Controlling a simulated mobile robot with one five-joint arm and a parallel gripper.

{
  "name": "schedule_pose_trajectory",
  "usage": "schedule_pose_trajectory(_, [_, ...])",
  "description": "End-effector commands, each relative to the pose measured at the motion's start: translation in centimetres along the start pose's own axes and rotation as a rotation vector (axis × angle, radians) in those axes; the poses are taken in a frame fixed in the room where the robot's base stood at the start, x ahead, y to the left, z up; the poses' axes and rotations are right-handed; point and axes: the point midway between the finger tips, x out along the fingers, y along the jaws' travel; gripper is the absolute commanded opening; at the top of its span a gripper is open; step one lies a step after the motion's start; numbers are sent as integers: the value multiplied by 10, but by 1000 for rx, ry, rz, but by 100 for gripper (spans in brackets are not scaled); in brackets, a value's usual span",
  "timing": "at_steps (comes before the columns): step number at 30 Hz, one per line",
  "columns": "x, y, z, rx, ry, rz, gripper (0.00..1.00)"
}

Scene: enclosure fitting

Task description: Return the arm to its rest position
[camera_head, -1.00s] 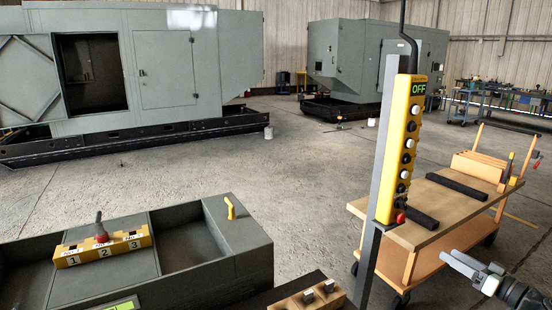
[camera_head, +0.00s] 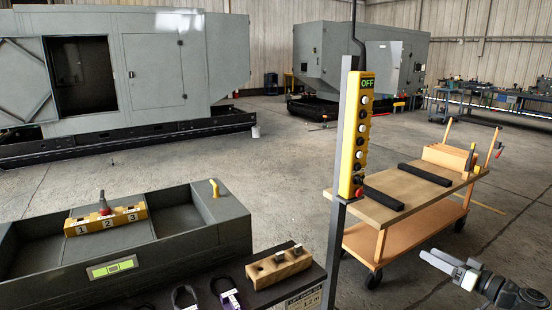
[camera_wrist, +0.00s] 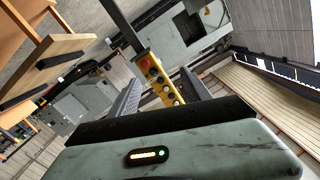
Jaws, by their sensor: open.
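My gripper (camera_head: 449,266) is at the lower right of the head view, pointing left, with its fingers apart and nothing between them. In the wrist view its two fingers (camera_wrist: 158,98) stand apart. The yellow pendant control box (camera_wrist: 158,80) shows between and beyond them. In the head view this pendant (camera_head: 355,135) hangs upright on a grey post, with a lit green OFF display and a column of buttons. My gripper is to the right of the post and apart from it.
A wooden cart (camera_head: 405,195) with black bars stands behind my gripper. A grey enclosure bin (camera_head: 230,225) with a numbered yellow selector block (camera_head: 105,219) is at lower left. A wooden block (camera_head: 279,267) sits on a dark bench. Open floor lies beyond.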

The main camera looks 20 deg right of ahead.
Motion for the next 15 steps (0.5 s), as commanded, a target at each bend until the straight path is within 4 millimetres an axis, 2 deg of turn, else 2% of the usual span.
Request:
schedule_pose_trajectory(8, [56,-27,39,80,-159,-55,56])
schedule_pose_trajectory(11, [82,-43,60,117,-245,-76,56])
schedule_pose_trajectory(15, [123,-73,100,176,-406,-102,56])
